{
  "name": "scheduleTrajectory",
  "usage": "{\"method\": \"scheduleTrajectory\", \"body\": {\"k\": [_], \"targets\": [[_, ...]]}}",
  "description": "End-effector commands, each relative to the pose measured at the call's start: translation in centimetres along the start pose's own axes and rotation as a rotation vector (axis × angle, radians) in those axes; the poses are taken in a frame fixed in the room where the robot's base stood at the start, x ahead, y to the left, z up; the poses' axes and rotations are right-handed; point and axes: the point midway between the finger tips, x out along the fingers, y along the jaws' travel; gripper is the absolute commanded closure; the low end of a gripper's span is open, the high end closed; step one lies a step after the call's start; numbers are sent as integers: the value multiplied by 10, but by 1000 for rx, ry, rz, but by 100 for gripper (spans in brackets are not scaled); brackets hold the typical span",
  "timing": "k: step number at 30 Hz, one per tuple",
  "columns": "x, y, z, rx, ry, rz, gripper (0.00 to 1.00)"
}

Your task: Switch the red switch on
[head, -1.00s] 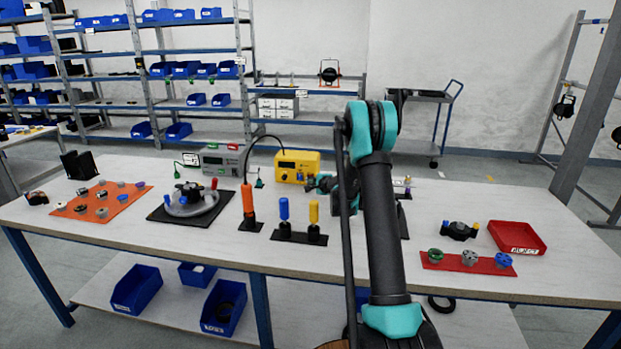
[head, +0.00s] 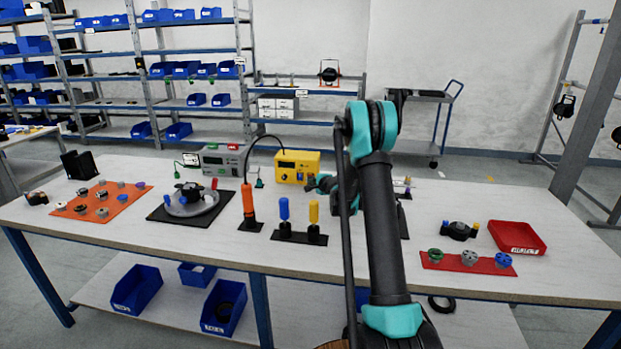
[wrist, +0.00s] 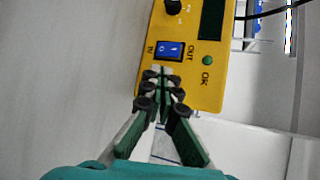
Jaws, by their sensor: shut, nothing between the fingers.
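A yellow box (head: 297,167) stands at the back middle of the table. In the wrist view the yellow box (wrist: 211,92) fills the centre, with a blue rocker switch (wrist: 170,50) between the labels IN and OUT. No red switch shows in the wrist view. A grey box (head: 222,160) left of the yellow one has a small red patch (head: 237,147) on top; whether that is a switch I cannot tell. My gripper (wrist: 162,76) is shut and empty, its tips at the near edge of the blue switch; contact is unclear. In the head view my arm partly hides it.
A green button (wrist: 207,60) and a black knob (wrist: 173,6) are on the yellow box. A black cable arches behind an orange-handled tool (head: 248,203). Blue and yellow handled tools stand in a black holder (head: 298,236). A red tray (head: 517,238) lies at the right.

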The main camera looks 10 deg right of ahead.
Motion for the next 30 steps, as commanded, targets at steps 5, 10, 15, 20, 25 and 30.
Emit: {"method": "scheduleTrajectory", "body": {"k": [5,10,15,20,25,30], "targets": [[1,-1,-1,0,0,0,100],[5,-4,-4,0,0,0,100],[6,-4,-4,0,0,0,100],[6,-4,-4,0,0,0,100],[6,-5,-5,0,0,0,100],[8,-6,-6,0,0,0,100]]}}
